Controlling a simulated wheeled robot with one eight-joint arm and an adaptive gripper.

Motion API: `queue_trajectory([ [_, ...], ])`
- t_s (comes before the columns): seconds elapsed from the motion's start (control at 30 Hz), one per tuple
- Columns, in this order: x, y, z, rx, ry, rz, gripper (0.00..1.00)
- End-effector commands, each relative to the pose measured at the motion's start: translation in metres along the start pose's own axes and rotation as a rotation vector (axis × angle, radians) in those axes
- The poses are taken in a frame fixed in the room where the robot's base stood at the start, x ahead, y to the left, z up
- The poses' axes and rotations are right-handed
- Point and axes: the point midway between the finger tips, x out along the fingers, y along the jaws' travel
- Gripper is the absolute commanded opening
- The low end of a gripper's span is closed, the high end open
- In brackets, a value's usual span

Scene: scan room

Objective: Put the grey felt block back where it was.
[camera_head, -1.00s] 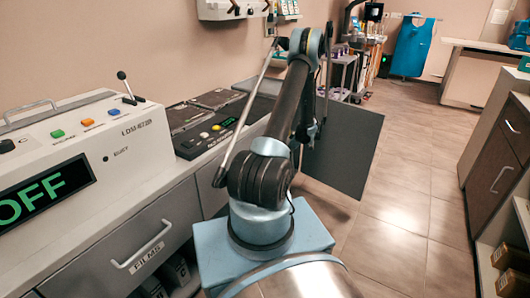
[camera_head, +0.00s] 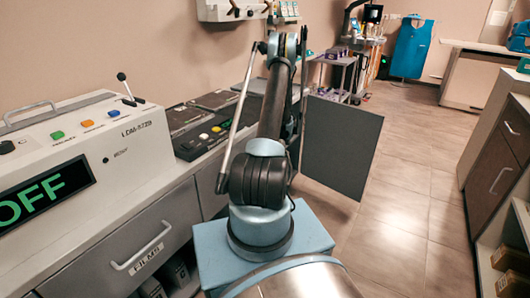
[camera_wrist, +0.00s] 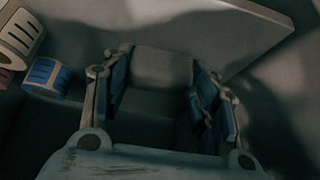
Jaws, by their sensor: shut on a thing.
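The grey felt block (camera_wrist: 162,68) shows in the wrist view as a dull grey, roughly square shape between the blue finger pads. My gripper (camera_wrist: 160,90) is shut on it, with one pad at each side. The wrist view is dim, so I cannot tell whether the block touches anything below or behind it. In the head view my own arm hides the gripper and the block.
A dark grey panel (camera_head: 341,147) stands upright right of my arm. A drawer unit (camera_head: 150,245) with a white console (camera_head: 90,150) lies left. The wrist view shows a blue striped item (camera_wrist: 47,76) and a pale striped one (camera_wrist: 20,32). Floor is clear at right.

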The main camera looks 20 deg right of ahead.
Motion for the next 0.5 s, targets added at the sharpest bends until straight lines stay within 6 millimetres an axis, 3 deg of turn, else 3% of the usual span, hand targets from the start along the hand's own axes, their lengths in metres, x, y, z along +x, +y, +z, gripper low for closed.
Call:
queue_trajectory([
  [0.1,0.0077,0.0012,0.0087,0.003,-0.001,0.002,0.31],
  [0.43,0.0094,0.0009,0.0101,0.002,-0.001,0.001,0.31],
  [0.47,0.0093,0.0009,0.01,0.002,-0.001,0.001,0.58],
  [0.5,0.0092,0.0008,0.0099,0.002,-0.001,0.001,0.67],
])
